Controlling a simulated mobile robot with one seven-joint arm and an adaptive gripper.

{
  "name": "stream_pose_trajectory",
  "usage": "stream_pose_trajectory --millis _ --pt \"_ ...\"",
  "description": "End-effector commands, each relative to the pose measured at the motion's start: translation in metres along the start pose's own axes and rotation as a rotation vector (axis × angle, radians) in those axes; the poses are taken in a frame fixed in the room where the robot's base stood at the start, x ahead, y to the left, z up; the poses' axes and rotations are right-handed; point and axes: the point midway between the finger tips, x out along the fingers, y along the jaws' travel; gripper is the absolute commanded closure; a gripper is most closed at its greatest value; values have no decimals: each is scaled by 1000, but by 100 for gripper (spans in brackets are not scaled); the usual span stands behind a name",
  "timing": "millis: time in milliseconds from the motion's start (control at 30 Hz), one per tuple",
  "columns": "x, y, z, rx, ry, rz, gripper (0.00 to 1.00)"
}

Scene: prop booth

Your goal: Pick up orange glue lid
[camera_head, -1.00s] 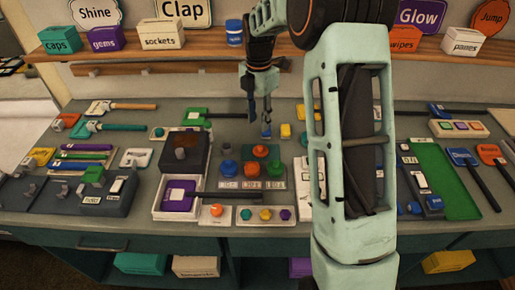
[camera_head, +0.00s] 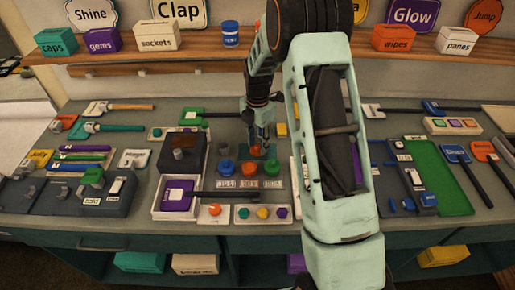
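Which one is the glue lid cannot be read. A green piece (camera_head: 270,152), which carried an orange-red top earlier, lies just behind them. My gripper (camera_head: 256,150) points down just behind the rack, over the green piece, and hides most of it. Its fingertips are small and overlap the things below, so their opening and any contact cannot be made out.
A dark brown box (camera_head: 182,150) and a white tray with a purple-labelled tool (camera_head: 178,195) stand left of the rack. A card with a small orange piece (camera_head: 214,210) lies in front. My forearm covers the counter to the right. A green mat (camera_head: 440,180) lies further right.

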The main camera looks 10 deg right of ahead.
Motion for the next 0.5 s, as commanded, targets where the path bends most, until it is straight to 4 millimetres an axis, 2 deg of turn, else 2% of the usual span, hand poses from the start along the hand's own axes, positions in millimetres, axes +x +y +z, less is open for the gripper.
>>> stream_pose_trajectory --millis 100,400,500 --pt "0 0 0 0 0 0 68" --pt "0 0 0 1 0 0 100" --pt "-1 0 0 1 0 0 100"
